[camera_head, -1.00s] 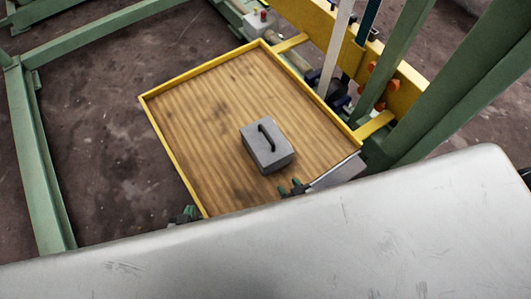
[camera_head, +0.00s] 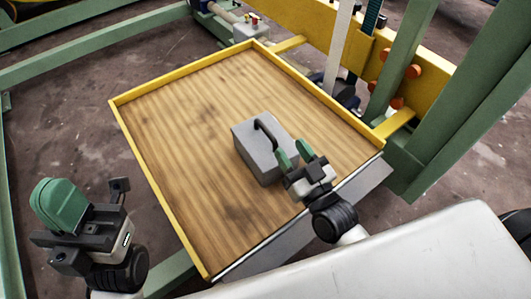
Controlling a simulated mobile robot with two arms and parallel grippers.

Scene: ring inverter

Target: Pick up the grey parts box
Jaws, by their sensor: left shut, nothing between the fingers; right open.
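The grey parts box (camera_head: 257,153) stands upright on a wooden tray with a yellow rim (camera_head: 184,76), right of the tray's middle. It has a dark arched handle (camera_head: 267,132) on its top. My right gripper (camera_head: 296,153), with green fingertips, is open beside the box's right side, near the handle. Its fingers hide part of the box's right edge, and I cannot tell whether they touch it. My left gripper (camera_head: 58,200) is shut and empty, off the tray to the lower left, well apart from the box.
A yellow beam (camera_head: 300,30) and green posts (camera_head: 405,60) with orange knobs stand behind and right of the tray. A green frame rail (camera_head: 80,68) runs at the left. The tray's left half is bare. My pale body part fills the bottom right.

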